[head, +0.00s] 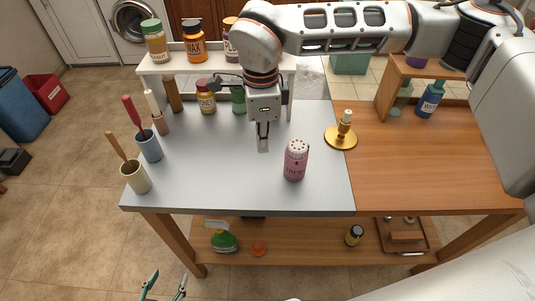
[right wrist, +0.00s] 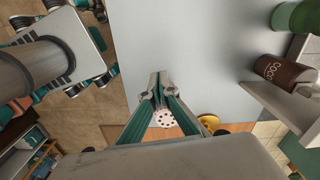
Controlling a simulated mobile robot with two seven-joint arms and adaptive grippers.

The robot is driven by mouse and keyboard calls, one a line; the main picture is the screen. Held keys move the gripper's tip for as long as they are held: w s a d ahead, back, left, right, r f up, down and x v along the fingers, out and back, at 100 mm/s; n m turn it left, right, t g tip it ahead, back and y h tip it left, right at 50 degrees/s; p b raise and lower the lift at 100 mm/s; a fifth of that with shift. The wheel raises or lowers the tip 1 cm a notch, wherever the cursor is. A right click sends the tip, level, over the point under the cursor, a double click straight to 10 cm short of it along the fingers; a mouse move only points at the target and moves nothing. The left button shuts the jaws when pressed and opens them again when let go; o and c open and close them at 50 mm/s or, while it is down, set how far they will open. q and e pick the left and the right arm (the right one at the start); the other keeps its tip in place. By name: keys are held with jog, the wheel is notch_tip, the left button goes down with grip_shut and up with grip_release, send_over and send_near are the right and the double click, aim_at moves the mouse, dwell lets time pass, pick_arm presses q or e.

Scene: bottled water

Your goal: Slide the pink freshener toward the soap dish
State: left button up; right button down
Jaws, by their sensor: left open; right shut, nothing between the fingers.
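The pink freshener (head: 296,163), a can with a white holed top, stands upright on the grey part of the table. Its holed top also shows in the right wrist view (right wrist: 166,119), partly hidden behind my fingers. My right gripper (head: 263,146) is shut and empty, pointing down just left of the freshener with a small gap. Its fingertips meet in the right wrist view (right wrist: 157,78). My left gripper (head: 164,287) is open and empty, low in front of the table. I cannot make out a certain soap dish; a round gold dish (head: 333,142) with an upright piece stands right of the freshener.
Cups with brushes (head: 135,178) line the table's left edge. A white riser (head: 180,63) with bottles stands at the back, with a brown jar (head: 206,103) below it. A wooden stand (head: 393,90) and a blue bottle (head: 430,101) are back right. The front right is clear.

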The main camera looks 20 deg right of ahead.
aim_at(279, 174)
jog(key=f, duration=0.9)
jog(key=shift+s, duration=0.2)
jog(key=d, duration=0.3)
jog(key=shift+s+f, duration=0.1)
jog(key=shift+f, duration=0.2)
jog(key=shift+s+d, duration=0.1)
jog(key=shift+d, duration=0.4)
